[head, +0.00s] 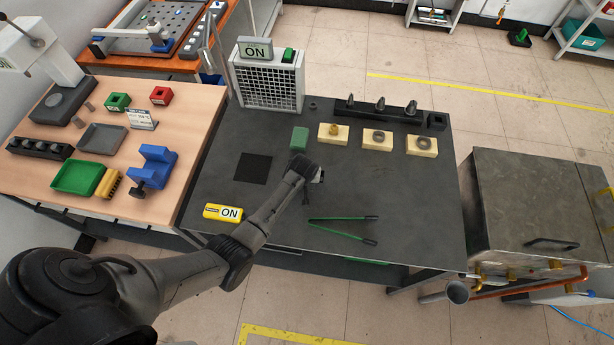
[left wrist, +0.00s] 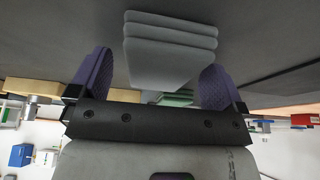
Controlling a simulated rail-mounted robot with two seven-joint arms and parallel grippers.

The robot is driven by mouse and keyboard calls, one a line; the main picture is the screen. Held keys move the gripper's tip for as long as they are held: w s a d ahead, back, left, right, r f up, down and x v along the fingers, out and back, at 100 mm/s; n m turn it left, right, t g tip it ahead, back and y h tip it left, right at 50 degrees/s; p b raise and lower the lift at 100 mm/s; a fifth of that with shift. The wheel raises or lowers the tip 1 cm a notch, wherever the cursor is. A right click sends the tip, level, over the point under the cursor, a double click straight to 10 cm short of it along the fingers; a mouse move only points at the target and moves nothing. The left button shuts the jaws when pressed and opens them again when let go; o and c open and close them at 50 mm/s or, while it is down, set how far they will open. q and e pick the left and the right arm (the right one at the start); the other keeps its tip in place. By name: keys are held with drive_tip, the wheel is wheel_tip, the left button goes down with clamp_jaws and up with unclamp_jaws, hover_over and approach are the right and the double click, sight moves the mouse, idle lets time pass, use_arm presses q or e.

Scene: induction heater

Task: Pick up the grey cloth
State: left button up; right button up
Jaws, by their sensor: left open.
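The grey cloth (left wrist: 165,45) is a folded stack of several layers lying on the dark table in the left wrist view, which looks upside down. My left gripper (left wrist: 156,68) has its purple fingers spread wide, one on each side of the cloth. Gaps show between the fingers and the cloth, so it is not gripped. In the head view my left gripper (head: 313,180) is low over the middle of the dark table (head: 400,195); the cloth there is mostly or wholly hidden by the gripper and wrist. My right gripper is not in view.
The table's right front is clear.

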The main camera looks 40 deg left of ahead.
use_arm(q)
drive_tip(key=shift+c, duration=0.4)
drive_tip(key=c, duration=0.9)
drive_tip(key=shift+c, duration=0.2)
wheel_tip(320, 180, up, 5)
drive_tip(key=shift+r, duration=0.1)
drive_tip(key=d+r, duration=0.6)
drive_tip(key=d, duration=0.5)
drive_tip(key=shift+d+r, duration=0.15)
drive_tip(key=shift+d, duration=0.2)
